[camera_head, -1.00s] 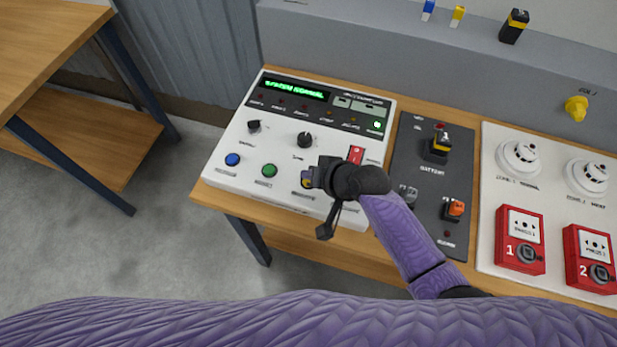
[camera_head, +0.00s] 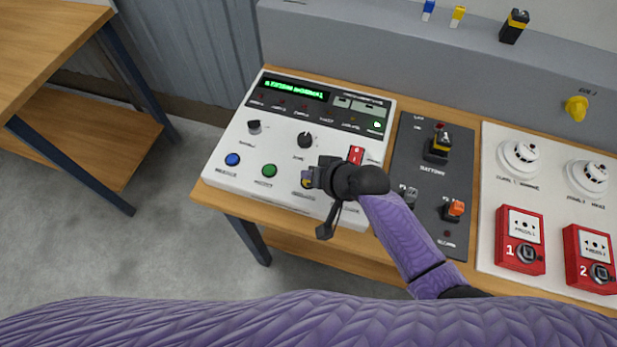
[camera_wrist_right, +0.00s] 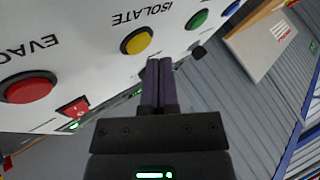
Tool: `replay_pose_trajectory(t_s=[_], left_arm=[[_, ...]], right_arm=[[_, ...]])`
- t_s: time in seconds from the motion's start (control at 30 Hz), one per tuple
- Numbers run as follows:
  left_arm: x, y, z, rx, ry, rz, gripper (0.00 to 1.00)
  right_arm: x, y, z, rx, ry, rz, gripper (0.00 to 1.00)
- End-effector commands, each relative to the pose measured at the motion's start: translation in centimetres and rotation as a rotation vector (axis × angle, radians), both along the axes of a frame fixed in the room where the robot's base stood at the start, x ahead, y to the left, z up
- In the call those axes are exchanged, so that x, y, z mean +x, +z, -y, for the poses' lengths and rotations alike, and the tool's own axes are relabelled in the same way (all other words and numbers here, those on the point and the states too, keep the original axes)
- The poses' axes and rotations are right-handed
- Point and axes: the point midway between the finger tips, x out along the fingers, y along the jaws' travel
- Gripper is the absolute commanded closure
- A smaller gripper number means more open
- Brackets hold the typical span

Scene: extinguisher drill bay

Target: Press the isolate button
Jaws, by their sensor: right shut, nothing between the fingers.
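The white control panel (camera_head: 215,165) lies on a wooden bench. Its yellow isolate button, labelled ISOLATE, shows clearly in the right wrist view (camera_wrist_right: 138,41); in the head view the button (camera_head: 306,181) is partly hidden by my right gripper (camera_head: 313,178). The gripper's fingers are shut and empty. In the right wrist view the fingertips (camera_wrist_right: 159,66) end just below and right of the yellow button, apart from it in the picture; their height above the panel is hard to judge. My left gripper is not in view.
A green button (camera_head: 269,171) and a blue button (camera_head: 232,159) sit left of the yellow one. A red evacuate button (camera_wrist_right: 28,88) shows in the wrist view. A red switch (camera_head: 356,154) is behind my gripper. A dark battery panel (camera_head: 424,188) stands to the right.

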Motion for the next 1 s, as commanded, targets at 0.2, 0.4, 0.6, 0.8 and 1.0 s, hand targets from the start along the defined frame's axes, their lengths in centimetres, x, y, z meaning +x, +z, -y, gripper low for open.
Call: replay_pose_trajectory(t_s=[0.2,0.4,0.6,0.8,1.0], left_arm=[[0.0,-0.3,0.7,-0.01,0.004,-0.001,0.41],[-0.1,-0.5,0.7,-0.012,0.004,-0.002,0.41],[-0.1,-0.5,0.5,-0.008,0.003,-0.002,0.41],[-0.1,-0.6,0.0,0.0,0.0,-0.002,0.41],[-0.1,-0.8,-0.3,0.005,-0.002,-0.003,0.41]], right_arm=[[0.0,-0.4,0.0,0.0,0.001,-0.001,1.0],[0.0,-0.9,0.0,-0.001,-0.001,0.0,1.0],[0.0,-0.8,0.0,0.0,0.0,0.0,1.0],[0.0,-1.0,0.0,0.0,0.0,0.0,1.0],[0.0,-1.3,0.0,0.0,0.0,0.0,1.0]])
